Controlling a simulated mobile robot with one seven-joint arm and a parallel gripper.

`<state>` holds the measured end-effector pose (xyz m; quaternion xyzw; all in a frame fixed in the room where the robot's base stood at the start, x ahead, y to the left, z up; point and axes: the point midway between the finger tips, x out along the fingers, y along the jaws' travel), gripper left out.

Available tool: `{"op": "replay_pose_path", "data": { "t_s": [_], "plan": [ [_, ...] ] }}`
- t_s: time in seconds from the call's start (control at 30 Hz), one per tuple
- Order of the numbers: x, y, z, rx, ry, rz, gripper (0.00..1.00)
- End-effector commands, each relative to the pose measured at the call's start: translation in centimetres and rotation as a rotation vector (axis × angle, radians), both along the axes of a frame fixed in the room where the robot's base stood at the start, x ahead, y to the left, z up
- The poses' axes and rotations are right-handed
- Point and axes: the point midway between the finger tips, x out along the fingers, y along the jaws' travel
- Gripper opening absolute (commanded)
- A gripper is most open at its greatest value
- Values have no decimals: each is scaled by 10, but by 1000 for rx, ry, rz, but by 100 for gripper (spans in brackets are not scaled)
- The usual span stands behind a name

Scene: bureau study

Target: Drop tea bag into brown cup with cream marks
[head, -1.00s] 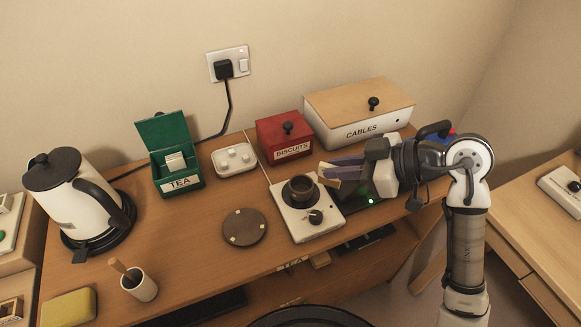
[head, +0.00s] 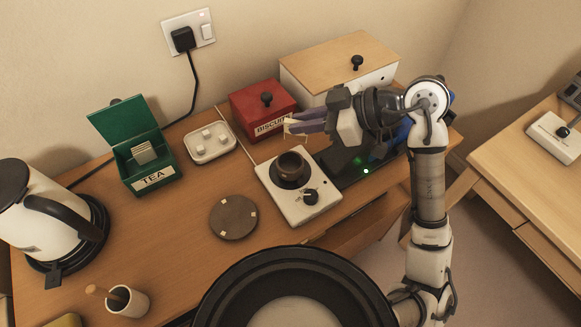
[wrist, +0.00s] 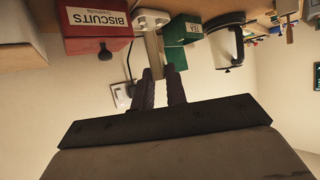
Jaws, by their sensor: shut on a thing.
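The tea bag (head: 291,126) looks like a small, flat cream piece at the tips of my gripper (head: 296,123), which is shut on it. It also shows pale between the fingertips in the wrist view (wrist: 155,50). A dark brown cup (head: 291,166) stands upright on a dark round plate on a white device (head: 300,200). I cannot make out cream marks on the cup. My gripper points left and appears above and behind the cup, apart from it. The cup's inside looks dark.
A brown disc with cream marks (head: 233,217) lies left of the device. A red BISCUITS box (head: 262,108) and a white, wood-lidded box (head: 340,62) stand behind. The open green TEA box (head: 150,168), white tray (head: 209,143) and kettle (head: 40,215) stand left.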

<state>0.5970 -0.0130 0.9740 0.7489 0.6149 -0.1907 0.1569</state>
Motion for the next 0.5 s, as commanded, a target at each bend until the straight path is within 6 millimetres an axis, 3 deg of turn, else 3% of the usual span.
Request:
{"op": "replay_pose_path", "data": {
  "t_s": [0.03,0.2,0.5],
  "plan": [
    [0,0,-11,1,1,0,0],
    [0,0,-26,0,0,-1,0],
    [0,0,-27,-1,0,0,0]
  ]
}}
